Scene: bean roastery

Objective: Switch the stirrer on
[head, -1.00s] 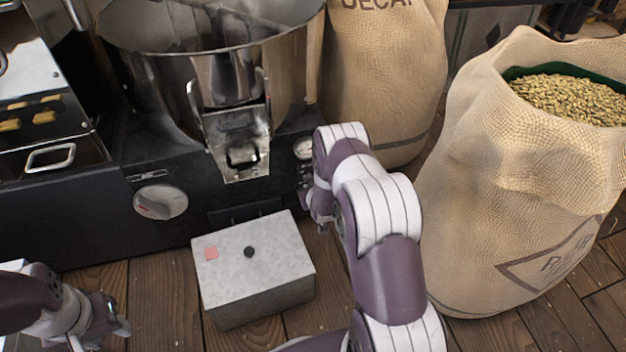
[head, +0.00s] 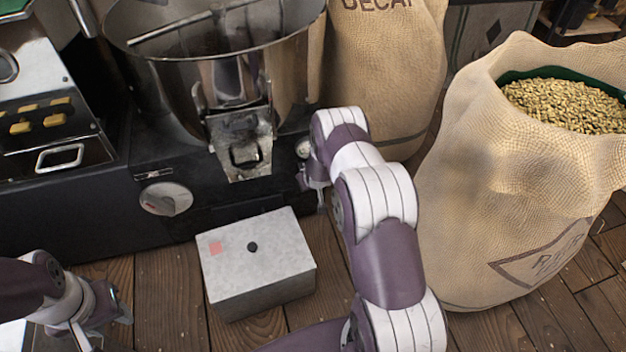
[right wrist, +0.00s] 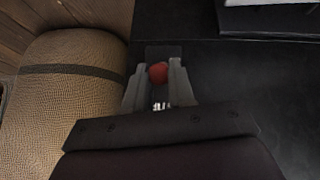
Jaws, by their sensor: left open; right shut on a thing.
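A metal drum (head: 225,80) with a bar (head: 172,30) across its inside stands on a black machine base (head: 100,215). The base's front carries a grey dial with a red mark (head: 165,199). In the right wrist view, a small red knob (right wrist: 158,73) sits between the fingers of my right gripper (right wrist: 159,84), which is shut on it at the black base. My forearm and wrist largely hide the right gripper (head: 318,190) in the head view, at the base's right end. My left gripper (head: 122,308) is open and empty at the lower left, apart from the machine.
A grey box (head: 258,270) with a pink square and black dot on top stands on the plank floor before the base. An open sack of beans (head: 500,200) stands at right, a DECAF sack (head: 385,80) behind my right arm. A panel with yellow buttons (head: 40,115) is left.

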